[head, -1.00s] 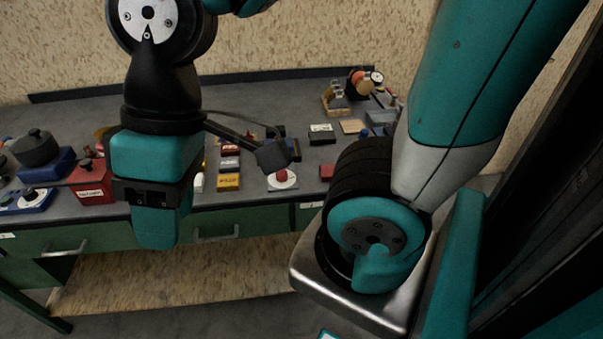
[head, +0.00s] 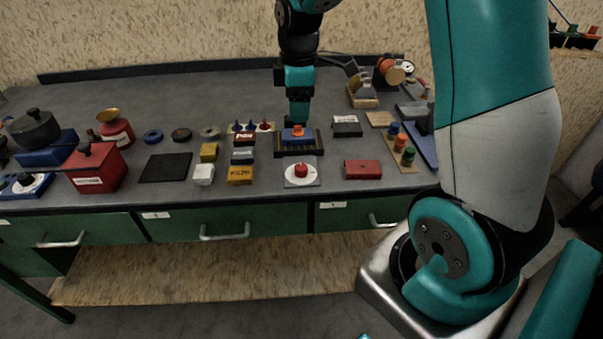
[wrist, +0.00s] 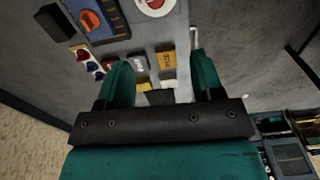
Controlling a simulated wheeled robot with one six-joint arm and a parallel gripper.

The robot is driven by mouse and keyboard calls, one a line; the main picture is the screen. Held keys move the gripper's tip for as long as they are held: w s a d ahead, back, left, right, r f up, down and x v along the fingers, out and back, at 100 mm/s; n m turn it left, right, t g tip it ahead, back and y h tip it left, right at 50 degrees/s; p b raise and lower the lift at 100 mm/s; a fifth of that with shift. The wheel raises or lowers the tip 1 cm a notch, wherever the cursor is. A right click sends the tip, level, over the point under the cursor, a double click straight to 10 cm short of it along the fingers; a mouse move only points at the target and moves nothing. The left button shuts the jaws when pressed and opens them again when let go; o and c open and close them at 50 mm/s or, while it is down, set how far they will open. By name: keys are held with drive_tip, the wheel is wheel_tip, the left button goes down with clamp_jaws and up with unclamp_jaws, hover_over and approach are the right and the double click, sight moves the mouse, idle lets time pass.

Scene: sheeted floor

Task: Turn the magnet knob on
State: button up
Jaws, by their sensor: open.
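Two knobs stand near the table's middle, and I cannot read which is the magnet knob. A red knob (head: 301,170) sits on a white round dial on a grey plate near the front edge; part of it shows at the top of the wrist view (wrist: 154,4). Behind it, an orange knob (head: 297,131) sits on a blue block in a dark tray; it shows at upper left in the wrist view (wrist: 90,20). My gripper (head: 299,112) appears over or just behind the orange knob in the head view. In the wrist view its fingers (wrist: 160,82) are apart, with nothing held.
Several small blocks, including a yellow one (head: 240,175), lie left of the red knob. A red block (head: 362,169) lies to its right. A black knob on a white dial (head: 25,182) is at far left. The back left tabletop is clear.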

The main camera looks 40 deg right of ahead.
sight(300, 166)
drive_tip(key=f, duration=0.6)
drive_tip(key=f+p, duration=0.1)
drive_tip(key=f, duration=0.5)
drive_tip(key=d+f, duration=0.1)
drive_tip(key=f, duration=0.5)
drive_tip(key=shift+w, duration=0.2)
drive_tip(key=shift+a, duration=0.1)
drive_tip(key=c, duration=0.9)
